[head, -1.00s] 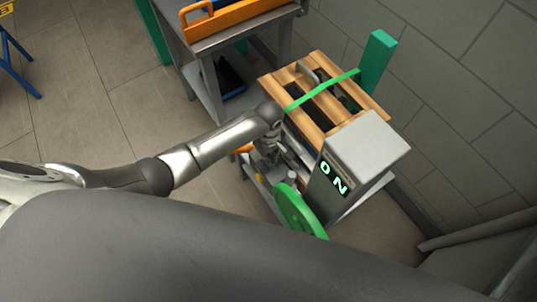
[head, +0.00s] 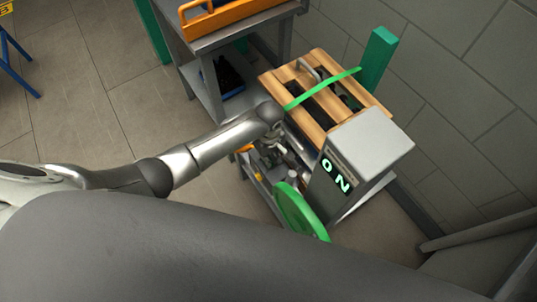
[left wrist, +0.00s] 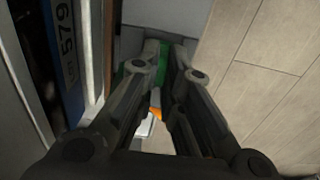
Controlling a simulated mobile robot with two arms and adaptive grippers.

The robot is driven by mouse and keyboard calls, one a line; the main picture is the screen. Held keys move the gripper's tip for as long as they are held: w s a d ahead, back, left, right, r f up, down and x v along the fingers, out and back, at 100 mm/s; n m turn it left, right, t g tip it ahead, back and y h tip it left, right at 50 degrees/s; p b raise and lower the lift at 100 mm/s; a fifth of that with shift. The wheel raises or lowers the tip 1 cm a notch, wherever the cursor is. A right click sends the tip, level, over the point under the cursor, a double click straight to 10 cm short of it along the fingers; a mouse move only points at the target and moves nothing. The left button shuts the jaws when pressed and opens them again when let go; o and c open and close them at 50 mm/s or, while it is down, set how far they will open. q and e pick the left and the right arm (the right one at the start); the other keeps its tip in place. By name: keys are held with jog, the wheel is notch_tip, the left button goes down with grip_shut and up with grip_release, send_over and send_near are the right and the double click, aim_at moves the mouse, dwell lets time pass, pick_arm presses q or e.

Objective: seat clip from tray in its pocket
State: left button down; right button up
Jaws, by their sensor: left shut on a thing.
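My left gripper (head: 272,157) is low at the near left side of the machine stand, under the end of my arm. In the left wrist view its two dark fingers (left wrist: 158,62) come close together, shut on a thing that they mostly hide. Green (left wrist: 163,52) shows at the fingertips; I cannot tell whether it is the held thing or lies behind. A small orange and white piece (left wrist: 153,115) shows between the fingers. I cannot make out the clip, its tray or its pocket for certain. My right gripper is not in view.
A green wheel (head: 297,212) is in front. Floor (left wrist: 270,70) is open to the right.

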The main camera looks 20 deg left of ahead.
pick_arm(q)
jog(key=shift+f+b, duration=0.35)
jog(key=shift+f, duration=0.4)
jog(key=c, duration=1.5)
grip_release()
notch_tip(320, 180, up, 12)
